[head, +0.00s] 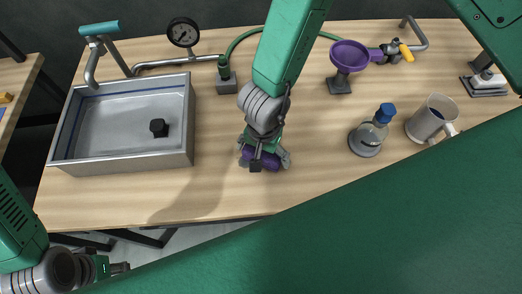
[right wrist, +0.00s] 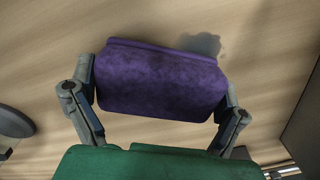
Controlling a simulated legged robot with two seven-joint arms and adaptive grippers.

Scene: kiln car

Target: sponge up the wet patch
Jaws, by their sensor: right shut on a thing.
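A purple sponge (head: 262,161) is between the fingers of my right gripper (head: 264,160), low over the wooden table, near its front middle. In the right wrist view the sponge (right wrist: 160,80) fills the space between both fingers, and the right gripper (right wrist: 160,100) is shut on its two ends. A dark wet patch (right wrist: 203,44) shows on the wood just beyond the sponge's far edge; part of it may be hidden under the sponge. I cannot tell whether the sponge touches the wood. My left gripper (head: 118,268) is at the lower left, off the table's front edge; its fingers are too small to read.
A purple funnel (head: 349,55), blue-capped flask (head: 369,135) and mug (head: 430,118) stand right. Bare wood lies between the sink and my right gripper.

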